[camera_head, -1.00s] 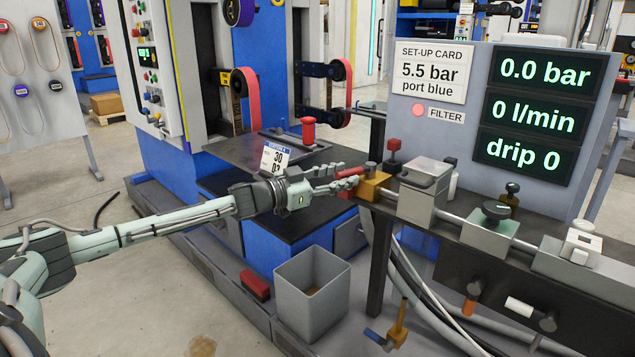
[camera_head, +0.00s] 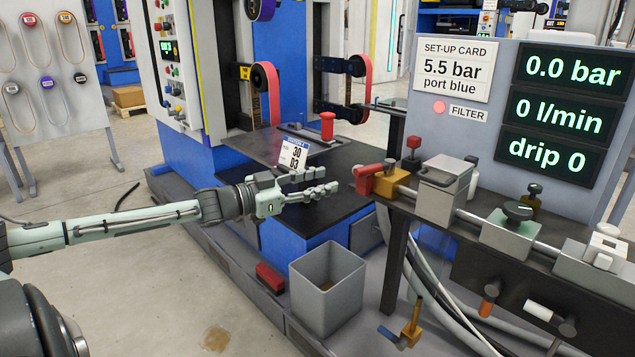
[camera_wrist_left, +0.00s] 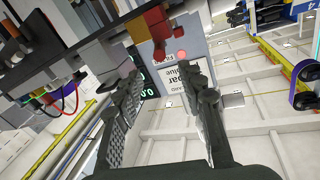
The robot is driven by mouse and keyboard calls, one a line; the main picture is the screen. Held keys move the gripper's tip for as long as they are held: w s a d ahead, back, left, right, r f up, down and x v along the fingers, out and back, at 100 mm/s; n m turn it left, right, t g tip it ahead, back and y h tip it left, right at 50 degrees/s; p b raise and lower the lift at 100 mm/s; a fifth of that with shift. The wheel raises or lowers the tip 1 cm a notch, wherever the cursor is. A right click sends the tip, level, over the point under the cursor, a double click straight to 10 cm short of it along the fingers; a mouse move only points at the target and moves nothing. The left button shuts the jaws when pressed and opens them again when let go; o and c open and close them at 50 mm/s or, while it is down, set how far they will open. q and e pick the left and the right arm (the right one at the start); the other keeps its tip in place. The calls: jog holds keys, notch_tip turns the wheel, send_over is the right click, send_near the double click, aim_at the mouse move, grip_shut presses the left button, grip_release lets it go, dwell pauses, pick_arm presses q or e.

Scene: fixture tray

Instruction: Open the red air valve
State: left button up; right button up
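The red air valve (camera_head: 366,178) is a red lever on a brass block (camera_head: 393,184) at the left end of the air line. In the left wrist view the red valve (camera_wrist_left: 153,22) shows at the top, beyond the fingers. My left gripper (camera_head: 328,180) points at the valve from the left, with a gap between its fingertips and the lever. In the left wrist view its two fingers (camera_wrist_left: 168,78) stand apart with nothing held between them. The display (camera_head: 573,81) reads 0.0 bar, 0 l/min and drip 0. My right gripper is not in view.
The set-up card (camera_head: 454,68) reads 5.5 bar, port blue. A filter unit (camera_head: 441,190) and a regulator with a dark knob (camera_head: 511,233) follow along the line. A grey bin (camera_head: 327,290) stands below. A dark machine table (camera_head: 335,195) lies under my left gripper.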

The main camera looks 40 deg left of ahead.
aim_at(373, 172)
pick_arm(q)
jog(key=shift+s, duration=0.15)
jog(key=shift+c, duration=0.2)
